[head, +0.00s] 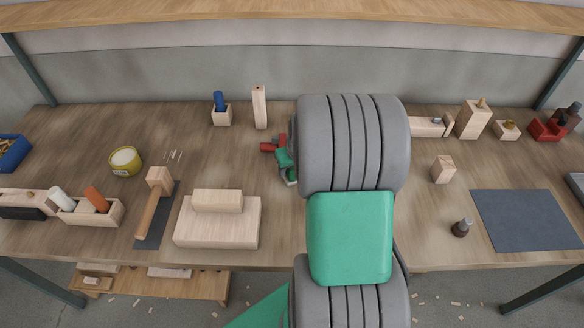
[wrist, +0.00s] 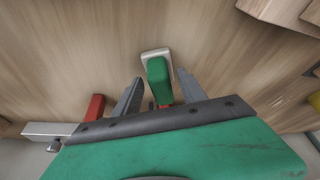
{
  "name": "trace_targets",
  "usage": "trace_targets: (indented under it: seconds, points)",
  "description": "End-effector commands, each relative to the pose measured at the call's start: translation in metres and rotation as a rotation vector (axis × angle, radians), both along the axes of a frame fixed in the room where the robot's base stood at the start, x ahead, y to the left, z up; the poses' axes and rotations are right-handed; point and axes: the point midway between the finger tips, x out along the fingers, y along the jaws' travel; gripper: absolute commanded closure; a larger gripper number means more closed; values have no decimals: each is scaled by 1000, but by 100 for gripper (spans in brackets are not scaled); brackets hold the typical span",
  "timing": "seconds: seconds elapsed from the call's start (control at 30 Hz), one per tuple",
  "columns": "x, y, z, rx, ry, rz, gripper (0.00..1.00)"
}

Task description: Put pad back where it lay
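What looks like the pad, a green block on a pale base (wrist: 155,68), lies in the wrist view between the two grey fingers of my gripper (wrist: 159,80). A narrow gap shows between the pad and each fingertip, so my gripper looks open around it. I cannot tell how high the fingertips are above the bench, or whether the pad touches it. In the head view my own arm hides the gripper; small green and pale parts show at its left edge, and I cannot tell which are the pad.
A red block (wrist: 95,108) and a grey metal bar (wrist: 48,130) lie left of my gripper. The wooden bench (head: 110,185) holds a mallet (head: 152,205), stacked pale blocks (head: 217,228) and a yellow tin (head: 125,160). A dark mat (head: 527,220) lies bare at right.

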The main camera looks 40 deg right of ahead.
Motion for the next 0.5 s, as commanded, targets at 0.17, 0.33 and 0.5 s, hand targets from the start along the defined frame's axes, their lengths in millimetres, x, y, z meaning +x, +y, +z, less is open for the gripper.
trace_targets:
  seconds: [0.17,0.33,0.5]
  points:
    - [0,0,0,0,0,0,52]
    - [-3,1,18,-1,-1,0,52]
    - [-16,4,62,-2,-3,0,52]
